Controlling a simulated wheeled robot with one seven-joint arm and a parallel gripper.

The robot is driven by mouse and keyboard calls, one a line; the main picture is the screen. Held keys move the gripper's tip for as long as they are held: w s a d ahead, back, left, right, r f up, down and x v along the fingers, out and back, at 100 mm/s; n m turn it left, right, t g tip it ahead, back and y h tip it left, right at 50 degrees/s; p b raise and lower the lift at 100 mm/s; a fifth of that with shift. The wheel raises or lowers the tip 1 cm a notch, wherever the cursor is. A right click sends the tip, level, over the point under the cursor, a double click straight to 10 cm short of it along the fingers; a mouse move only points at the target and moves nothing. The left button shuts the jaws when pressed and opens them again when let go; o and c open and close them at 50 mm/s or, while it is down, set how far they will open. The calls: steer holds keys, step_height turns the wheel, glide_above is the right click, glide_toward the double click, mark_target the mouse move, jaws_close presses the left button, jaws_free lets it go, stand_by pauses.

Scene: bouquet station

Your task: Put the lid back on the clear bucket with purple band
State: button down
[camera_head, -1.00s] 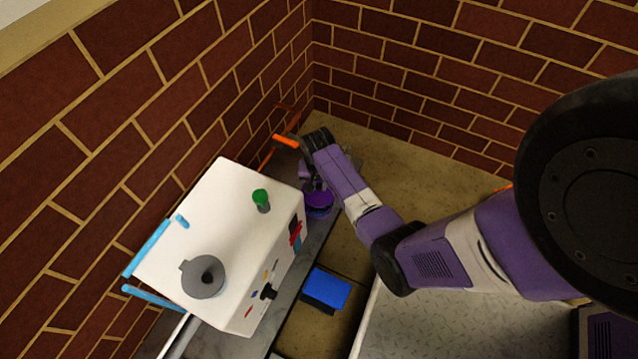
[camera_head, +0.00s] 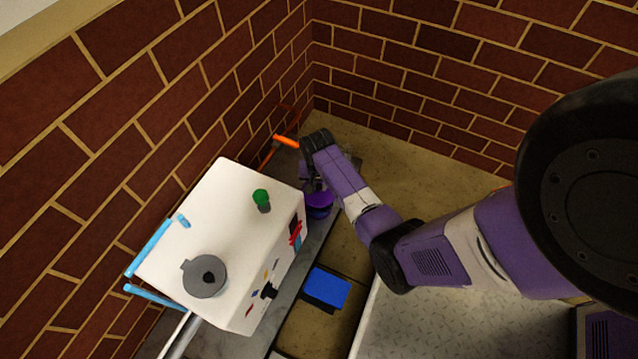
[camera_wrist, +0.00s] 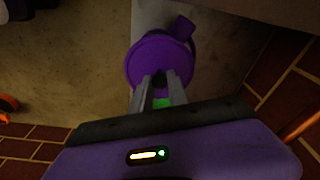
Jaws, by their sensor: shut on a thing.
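The lid (camera_wrist: 150,55) is a purple disc in the wrist view. My gripper (camera_wrist: 161,78) is shut on the dark knob at its middle. Another purple piece (camera_wrist: 182,28) and a curved outline show just beyond the lid's edge; the lid hides most of what is below. In the head view, a purple round thing (camera_head: 319,204) sits below my gripper (camera_head: 308,184), beside the white box. I cannot tell there which part is lid and which is the bucket, or whether the lid touches the rim.
The white box (camera_head: 205,218) with a green knob (camera_head: 262,199) stands close on the left. An orange-handled thing (camera_head: 286,142) is near the brick wall behind. A blue block (camera_head: 326,288) lies nearer. Tan surface right of my gripper looks clear.

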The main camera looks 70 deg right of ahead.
stand_by(0.3)
steer(key=c, duration=0.7)
jaws_free()
steer(key=shift+r+p, duration=3.55)
steer(key=shift+p, duration=0.25)
jaws_close()
